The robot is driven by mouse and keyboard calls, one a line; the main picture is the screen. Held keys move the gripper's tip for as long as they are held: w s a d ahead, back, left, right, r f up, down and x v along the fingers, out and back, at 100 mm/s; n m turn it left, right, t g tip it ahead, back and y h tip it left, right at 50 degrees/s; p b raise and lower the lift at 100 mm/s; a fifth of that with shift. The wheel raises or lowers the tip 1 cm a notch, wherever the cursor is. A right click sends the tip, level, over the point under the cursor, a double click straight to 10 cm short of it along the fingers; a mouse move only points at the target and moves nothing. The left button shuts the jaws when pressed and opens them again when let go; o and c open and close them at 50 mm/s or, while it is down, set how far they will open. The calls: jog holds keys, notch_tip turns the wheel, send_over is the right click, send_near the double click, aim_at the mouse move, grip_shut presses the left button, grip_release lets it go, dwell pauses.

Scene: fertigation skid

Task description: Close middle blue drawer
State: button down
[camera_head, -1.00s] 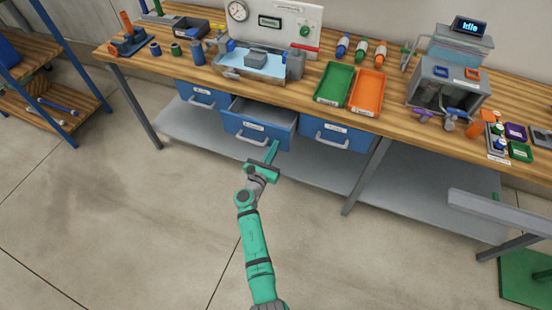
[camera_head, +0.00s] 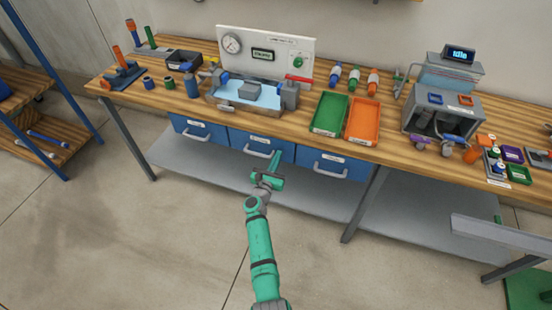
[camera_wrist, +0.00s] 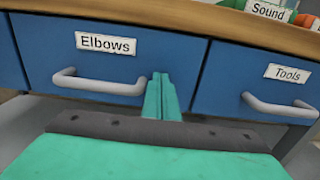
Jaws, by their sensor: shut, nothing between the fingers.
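The middle blue drawer (camera_head: 262,146) under the bench sits in line with its neighbours, its front flush and its inside not visible. In the wrist view the same drawer front (camera_wrist: 90,65) has an "Elbows" label and a grey handle (camera_wrist: 98,84). My gripper (camera_head: 274,158) is shut and empty. In the wrist view its fingertips (camera_wrist: 160,82) are at the drawer front, just right of the handle; I cannot tell if they touch it.
Blue drawers flank it on the left (camera_head: 198,132) and right (camera_head: 333,164); the right one reads "Tools" in the wrist view. A grey lower shelf (camera_head: 215,170) lies below. A table leg (camera_head: 363,203) stands to the right. The floor in front is clear.

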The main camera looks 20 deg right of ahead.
jog(key=shift+w+d+r, duration=0.1)
jog(key=shift+d+r, duration=0.15)
jog(key=shift+d, duration=0.15)
jog(key=v, duration=1.4)
jog(key=shift+a+f, duration=0.25)
jog(key=shift+a, duration=0.2)
